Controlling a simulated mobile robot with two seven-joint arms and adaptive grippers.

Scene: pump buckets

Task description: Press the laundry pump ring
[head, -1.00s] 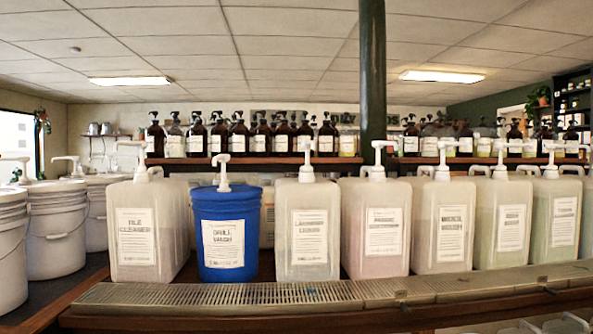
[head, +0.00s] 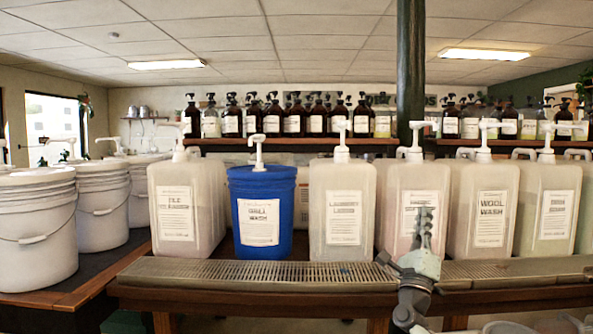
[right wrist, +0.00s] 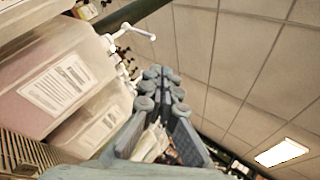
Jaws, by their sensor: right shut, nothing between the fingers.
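The laundry jug (head: 325,225), whitish with a label that seems to read "LAUNDRY", stands on the shelf near the middle of the head view. Its white pump (head: 341,138) stands upright on top; I cannot make out a separate ring on it. My right gripper (head: 425,212) points up in front of the pinkish jug (head: 405,180), right of the laundry jug and below the pump tops. It is shut and empty. In the right wrist view its closed fingers (right wrist: 166,75) are beside jugs, apart from any pump. My left gripper is not in view.
A blue bucket (head: 262,185) with a pump stands left of the laundry jug, and the wool wash jug (head: 482,220) stands further right. White buckets (head: 35,225) are at the far left. A metal drip grate (head: 270,274) runs along the front. Brown bottles (head: 293,121) line the shelf behind.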

